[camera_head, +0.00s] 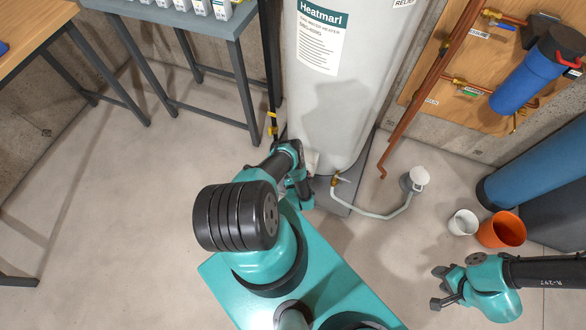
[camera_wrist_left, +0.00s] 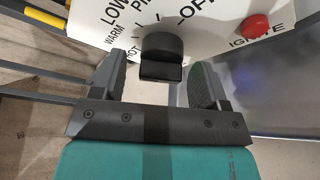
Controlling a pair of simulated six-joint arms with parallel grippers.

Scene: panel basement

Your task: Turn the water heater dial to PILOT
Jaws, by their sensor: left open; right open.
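The water heater is a tall white cylinder (camera_head: 335,110) at the top middle of the head view. The left wrist view shows its white control panel (camera_wrist_left: 215,38) with a black dial (camera_wrist_left: 162,48), and the words LOW, PI..., OFF, WARM and part of HOT around it. The dial's pointer mark is not clear to me. My left gripper (camera_wrist_left: 162,70) is open, with one finger on each side of the dial; I cannot tell whether either touches it. In the head view my left arm mostly hides the panel and this gripper. My right gripper (camera_head: 439,288) is open and empty above the floor.
A red IGNITE button (camera_wrist_left: 257,27) sits right of the dial. Below the heater, a grey hose (camera_head: 375,214) runs to a floor drain (camera_head: 414,180). Floor at left is clear.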

